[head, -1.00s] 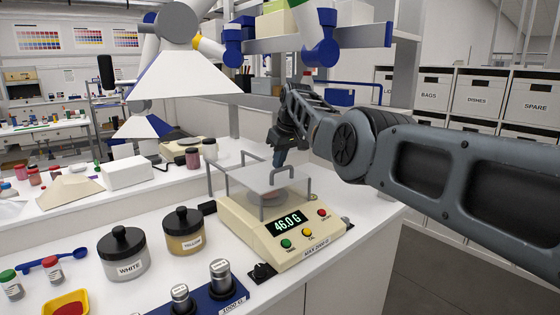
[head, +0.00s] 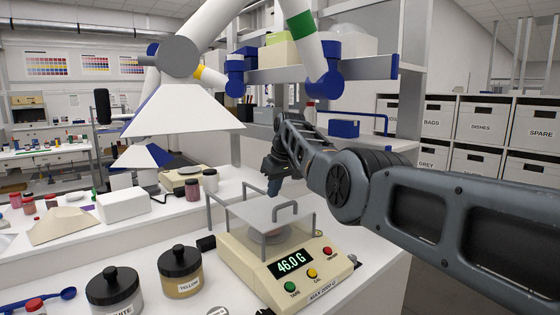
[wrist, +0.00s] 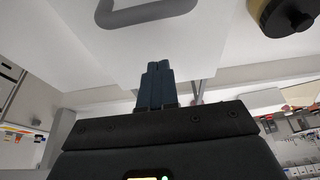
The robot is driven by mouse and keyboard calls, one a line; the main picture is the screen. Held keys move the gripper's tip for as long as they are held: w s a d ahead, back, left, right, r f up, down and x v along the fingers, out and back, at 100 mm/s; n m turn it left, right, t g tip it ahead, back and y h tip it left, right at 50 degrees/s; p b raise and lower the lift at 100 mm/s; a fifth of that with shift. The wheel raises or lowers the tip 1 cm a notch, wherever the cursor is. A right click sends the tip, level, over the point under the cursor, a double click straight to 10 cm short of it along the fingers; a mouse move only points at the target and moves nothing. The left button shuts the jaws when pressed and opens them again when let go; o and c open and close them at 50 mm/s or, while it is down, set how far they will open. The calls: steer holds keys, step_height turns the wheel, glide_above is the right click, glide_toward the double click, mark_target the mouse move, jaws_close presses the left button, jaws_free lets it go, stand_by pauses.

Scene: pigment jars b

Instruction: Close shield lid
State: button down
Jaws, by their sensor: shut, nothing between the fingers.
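The cream balance (head: 325,277) shows 46.0 G on its display. A grey post frame with a flat, translucent shield lid (head: 245,212) stands over its pan. The lid looks level and has a grey bar handle (head: 284,207). How fully the lid covers the frame is hard to tell. My gripper (head: 273,188) is shut and empty, fingers pointing down just behind the lid's far edge, apart from the handle. In the wrist view the shut fingertips (wrist: 158,67) point toward a grey bar (wrist: 148,13), with a gap between.
A white-labelled jar (head: 115,290) and a yellow-labelled jar (head: 181,272) stand left of the balance. A white lamp-like hood (head: 183,105) hangs at the upper left. Shelving (head: 330,68) rises behind my arm. A white box (head: 122,204) sits on the rear bench.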

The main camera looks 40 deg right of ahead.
steer(key=shift+v, duration=1)
steer(key=b+v, duration=0.2)
steer(key=v, duration=0.6)
steer(key=shift+a, duration=0.1)
